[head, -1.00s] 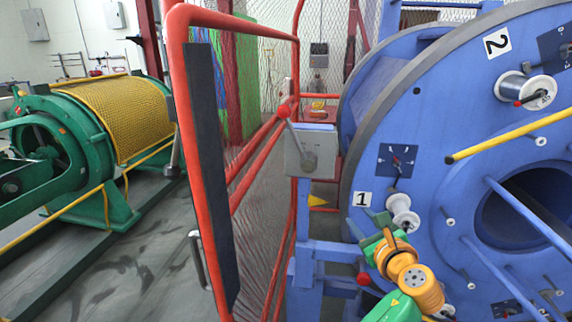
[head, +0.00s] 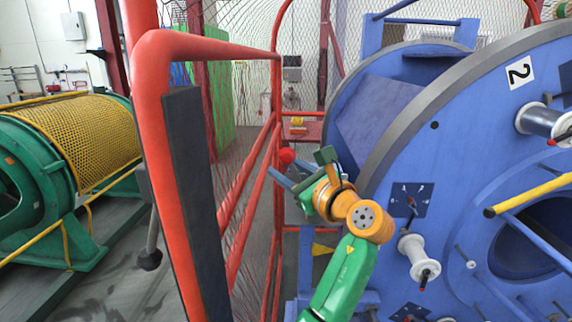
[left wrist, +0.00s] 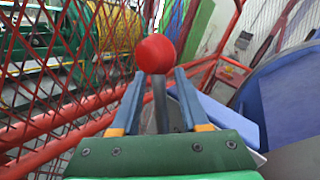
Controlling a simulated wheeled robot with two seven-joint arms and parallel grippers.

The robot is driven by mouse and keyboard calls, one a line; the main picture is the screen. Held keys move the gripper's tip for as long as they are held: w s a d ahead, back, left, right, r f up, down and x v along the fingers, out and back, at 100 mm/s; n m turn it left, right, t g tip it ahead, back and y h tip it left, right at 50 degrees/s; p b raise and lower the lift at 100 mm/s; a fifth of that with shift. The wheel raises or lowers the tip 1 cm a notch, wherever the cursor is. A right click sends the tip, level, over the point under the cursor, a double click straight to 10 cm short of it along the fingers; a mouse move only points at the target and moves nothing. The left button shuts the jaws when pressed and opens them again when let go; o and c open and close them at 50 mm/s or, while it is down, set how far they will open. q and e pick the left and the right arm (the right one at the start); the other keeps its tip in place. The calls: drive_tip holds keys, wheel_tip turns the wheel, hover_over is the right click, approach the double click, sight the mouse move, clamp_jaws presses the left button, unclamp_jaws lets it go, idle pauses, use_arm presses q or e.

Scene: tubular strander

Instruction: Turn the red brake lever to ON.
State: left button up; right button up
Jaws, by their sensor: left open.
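The red brake lever shows as a red ball knob (head: 287,155) just beyond my left gripper (head: 282,174) in the head view. In the left wrist view the red knob (left wrist: 155,54) sits just past the fingertips. Its grey stem (left wrist: 160,103) runs between the two blue-grey fingers of my left gripper (left wrist: 160,76). The fingers are spread apart, with the stem between them but not clamped. The lever's grey box is mostly hidden behind my gripper and arm in the head view. No ON marking is readable. My right gripper is not in view.
A red-framed mesh gate (head: 160,130) with a dark strip stands close on the left. The large blue strander disc (head: 440,150) with spools fills the right, with a yellow bar (head: 530,193) projecting. A green machine with a yellow mesh cover (head: 85,140) stands far left.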

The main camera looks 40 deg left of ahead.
use_arm(q)
drive_tip(key=shift+w+a+f, duration=0.1)
drive_tip(key=shift+a+f, duration=0.05)
drive_tip(key=shift+a, duration=0.1)
drive_tip(key=shift+d+r, duration=0.2)
drive_tip(key=shift+d, duration=0.2)
clamp_jaws()
idle(0.7)
